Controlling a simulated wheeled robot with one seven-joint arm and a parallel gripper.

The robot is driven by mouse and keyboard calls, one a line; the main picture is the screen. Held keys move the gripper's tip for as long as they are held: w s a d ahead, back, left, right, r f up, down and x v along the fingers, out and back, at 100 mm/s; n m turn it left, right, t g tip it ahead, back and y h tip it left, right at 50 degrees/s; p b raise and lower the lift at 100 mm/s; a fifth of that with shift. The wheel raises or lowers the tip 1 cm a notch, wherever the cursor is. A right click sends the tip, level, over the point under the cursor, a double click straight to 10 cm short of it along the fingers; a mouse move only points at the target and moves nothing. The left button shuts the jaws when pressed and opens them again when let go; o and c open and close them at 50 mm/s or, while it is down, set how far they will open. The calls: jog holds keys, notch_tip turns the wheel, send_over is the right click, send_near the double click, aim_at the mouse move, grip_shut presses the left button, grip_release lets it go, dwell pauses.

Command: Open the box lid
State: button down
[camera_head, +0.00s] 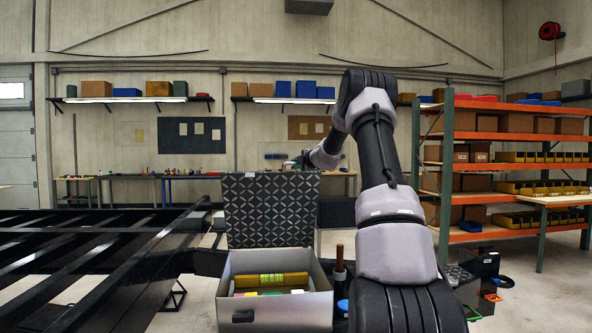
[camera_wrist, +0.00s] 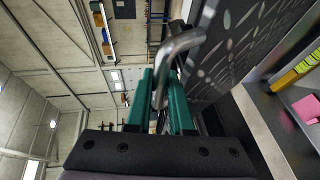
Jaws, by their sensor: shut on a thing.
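The grey metal box (camera_head: 290,315) stands in front of me at the lower middle of the head view. Its lid (camera_head: 270,207), dark with a light diamond pattern, stands raised and nearly upright at the back of the box. The lid also shows in the wrist view (camera_wrist: 232,50), at the upper right. My gripper (camera_wrist: 163,82) has green fingers shut on a bent metal handle (camera_wrist: 180,42) beside the lid. In the head view, my gripper is at the lid's top edge, largely hidden behind it.
A black slatted frame (camera_head: 90,260) fills the left side. A dark rod with a copper-coloured top (camera_head: 339,262) stands just right of the box. Orange shelving (camera_head: 445,170) with cartons and bins stands at the right. Workbenches (camera_head: 150,177) line the back wall.

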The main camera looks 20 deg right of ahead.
dwell(0.3)
jog(key=c, duration=1)
grip_release()
jog(key=shift+w, duration=0.1)
jog(key=shift+c, duration=0.2)
jog(key=v, duration=1.1)
